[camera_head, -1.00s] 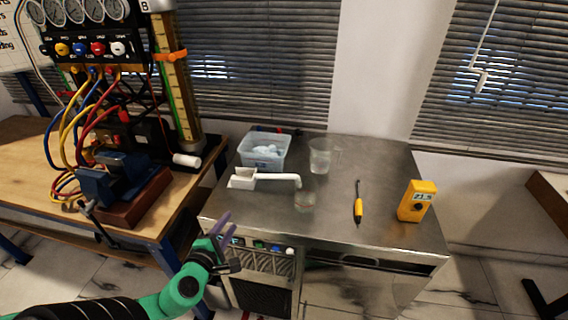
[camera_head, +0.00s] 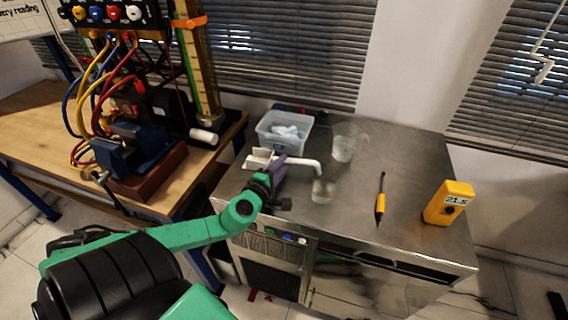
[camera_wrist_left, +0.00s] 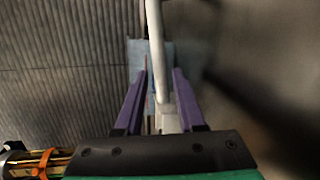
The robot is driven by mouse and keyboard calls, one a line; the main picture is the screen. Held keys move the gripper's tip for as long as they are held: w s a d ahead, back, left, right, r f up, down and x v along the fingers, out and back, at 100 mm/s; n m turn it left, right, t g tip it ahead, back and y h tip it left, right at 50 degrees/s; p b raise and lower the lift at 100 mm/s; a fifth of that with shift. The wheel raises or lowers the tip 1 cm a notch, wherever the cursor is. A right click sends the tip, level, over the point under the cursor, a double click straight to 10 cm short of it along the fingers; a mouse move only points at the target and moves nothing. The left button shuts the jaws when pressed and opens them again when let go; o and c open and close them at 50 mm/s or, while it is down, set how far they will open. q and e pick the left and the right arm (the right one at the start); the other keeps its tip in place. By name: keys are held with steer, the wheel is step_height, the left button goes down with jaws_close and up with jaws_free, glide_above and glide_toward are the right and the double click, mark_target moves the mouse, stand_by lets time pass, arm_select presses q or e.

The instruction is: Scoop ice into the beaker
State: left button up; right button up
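A white scoop lies on the steel worktop, its box-shaped bowl (camera_head: 259,158) at left and its handle (camera_head: 308,163) pointing right. My left gripper (camera_head: 278,166) is at the scoop, overlapping the bowl end of the handle in the head view. In the left wrist view its purple fingers (camera_wrist_left: 161,76) are apart, with the white handle (camera_wrist_left: 155,45) showing between them; I cannot tell whether they touch it. A clear tub of ice (camera_head: 284,131) stands behind the scoop. A clear beaker-like vessel (camera_head: 345,143) and a smaller clear vessel (camera_head: 323,191) stand to the right. My right gripper is out of view.
A yellow-black pen-like tool (camera_head: 380,199) and a yellow meter (camera_head: 448,203) are on the right of the worktop (camera_head: 410,165). A wooden bench (camera_head: 40,120) with a vise (camera_head: 130,150), hoses and a gauge column stands at left. The worktop's right middle has free room.

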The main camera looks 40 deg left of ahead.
mark_target(285, 162)
arm_select(q)
steer(key=x, duration=0.4)
steer(key=shift+a+f, duration=0.1)
steer(key=shift+f, duration=0.05)
steer(key=shift+s, duration=0.15)
jaws_close()
